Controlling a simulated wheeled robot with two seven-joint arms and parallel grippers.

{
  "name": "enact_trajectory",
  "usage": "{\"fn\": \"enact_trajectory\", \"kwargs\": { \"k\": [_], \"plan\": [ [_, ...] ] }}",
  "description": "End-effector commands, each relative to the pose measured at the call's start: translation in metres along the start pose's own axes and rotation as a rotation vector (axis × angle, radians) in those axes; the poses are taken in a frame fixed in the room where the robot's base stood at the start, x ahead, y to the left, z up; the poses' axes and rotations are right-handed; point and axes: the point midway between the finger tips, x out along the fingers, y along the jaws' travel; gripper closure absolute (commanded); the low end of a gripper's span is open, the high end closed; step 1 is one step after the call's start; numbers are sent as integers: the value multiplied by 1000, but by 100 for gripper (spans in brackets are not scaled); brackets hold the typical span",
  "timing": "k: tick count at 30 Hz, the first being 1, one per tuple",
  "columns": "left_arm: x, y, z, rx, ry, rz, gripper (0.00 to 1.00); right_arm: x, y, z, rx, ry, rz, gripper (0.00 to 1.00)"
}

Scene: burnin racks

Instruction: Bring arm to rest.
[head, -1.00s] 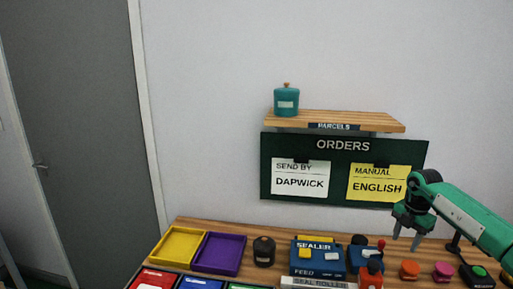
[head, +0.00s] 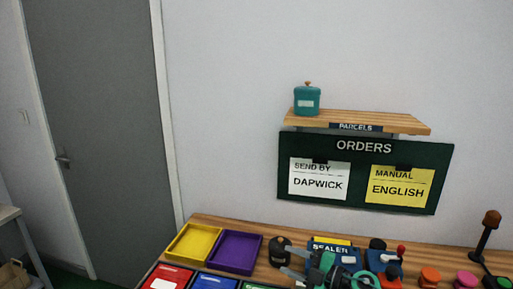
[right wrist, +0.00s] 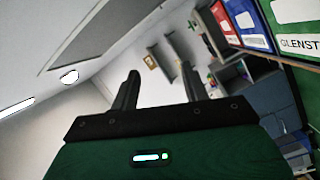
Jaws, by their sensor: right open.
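My right gripper (head: 290,262) is low over the workbench, in front of the sealer (head: 330,245), with its two fingers pointing left and apart. Its green and black body hides part of the sealer. In the right wrist view the open fingers (right wrist: 155,60) show with nothing between them. My left gripper is in neither view.
The wooden bench holds a yellow tray (head: 192,243), a purple tray (head: 235,252), a dark jar (head: 279,251), and orange (head: 430,276) and pink (head: 466,280) knobs. A shelf (head: 360,121) with a teal jar (head: 307,99) hangs above the orders board (head: 366,148).

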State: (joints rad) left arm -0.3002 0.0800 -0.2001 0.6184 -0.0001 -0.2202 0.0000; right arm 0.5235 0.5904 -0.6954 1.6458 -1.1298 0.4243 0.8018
Motion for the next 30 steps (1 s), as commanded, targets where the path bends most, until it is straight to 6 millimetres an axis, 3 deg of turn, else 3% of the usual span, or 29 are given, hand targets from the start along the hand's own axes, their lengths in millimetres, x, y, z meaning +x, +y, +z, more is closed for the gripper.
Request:
{"fn": "enact_trajectory", "kwargs": {
  "k": [1,4,8,11,14,20,24,30],
  "plan": [
    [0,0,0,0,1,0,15,0,-1,-12,53,-19,95,54],
    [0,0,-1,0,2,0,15,-8,5,-21,157,-98,272,54],
    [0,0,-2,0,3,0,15,-33,2,-21,314,-252,455,54],
    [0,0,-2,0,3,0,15,-61,-11,-15,446,-405,554,54],
    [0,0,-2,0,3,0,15,-94,-35,-10,586,-577,610,54],
    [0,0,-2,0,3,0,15,-166,-109,-15,876,-943,588,54],
    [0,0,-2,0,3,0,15,-215,-167,-40,1064,-1173,474,54],
    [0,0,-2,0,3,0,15,-261,-222,-84,1240,-1370,290,54]
  ]
}}
